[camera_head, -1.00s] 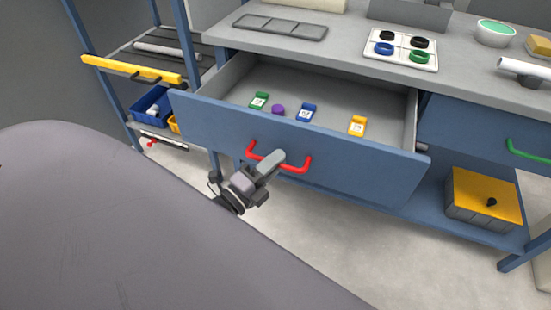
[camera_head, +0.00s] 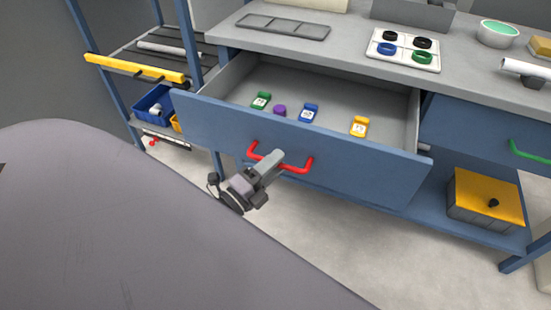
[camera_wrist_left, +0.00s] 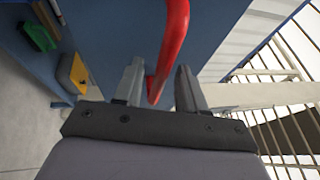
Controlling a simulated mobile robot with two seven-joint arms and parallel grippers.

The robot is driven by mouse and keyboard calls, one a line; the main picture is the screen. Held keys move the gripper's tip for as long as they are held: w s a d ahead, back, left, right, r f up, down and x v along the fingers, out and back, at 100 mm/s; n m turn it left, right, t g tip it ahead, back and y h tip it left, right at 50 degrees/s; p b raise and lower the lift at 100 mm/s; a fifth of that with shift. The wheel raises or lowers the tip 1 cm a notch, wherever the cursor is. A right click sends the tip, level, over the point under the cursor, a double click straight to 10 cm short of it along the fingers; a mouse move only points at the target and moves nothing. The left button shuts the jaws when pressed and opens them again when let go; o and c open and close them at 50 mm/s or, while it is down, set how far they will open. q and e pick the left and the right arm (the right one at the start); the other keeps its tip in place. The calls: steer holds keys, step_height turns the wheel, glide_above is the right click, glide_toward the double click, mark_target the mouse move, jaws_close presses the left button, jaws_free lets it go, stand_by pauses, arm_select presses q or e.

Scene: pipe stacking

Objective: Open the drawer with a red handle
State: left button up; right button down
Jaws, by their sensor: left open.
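The blue drawer (camera_head: 340,170) is pulled out from the workbench, and its inside shows in the head view. Its red handle (camera_head: 298,168) is on the front panel. My left gripper (camera_head: 274,160) is at the middle of the handle. In the left wrist view its two fingers (camera_wrist_left: 158,88) are apart, with the red handle (camera_wrist_left: 172,45) running between them. Gaps show beside the bar. My right gripper is not in view.
Inside the drawer lie a green piece (camera_head: 261,100), a purple piece (camera_head: 280,110), a blue piece (camera_head: 308,113) and a yellow piece (camera_head: 359,126). A second drawer with a green handle (camera_head: 530,152) is at right. A yellow-lidded box (camera_head: 486,200) stands below.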

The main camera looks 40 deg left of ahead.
arm_select(q)
steer(key=v, duration=0.6)
steer(key=shift+s, duration=0.25)
steer(key=shift+a+f, duration=0.1)
steer(key=s+d+f+n+g, duration=0.5)
steer(key=d+f+n+g, duration=0.45)
steer(key=n, duration=0.85)
step_height(320, 180, up, 14)
steer(key=s+y+p, duration=0.1)
steer(key=s+p, duration=0.1)
steer(key=p, duration=1.4)
steer(key=o, duration=0.6)
steer(key=shift+a+r+p, duration=0.15)
steer(key=shift+a+p, duration=0.05)
steer(key=shift+p, duration=0.15)
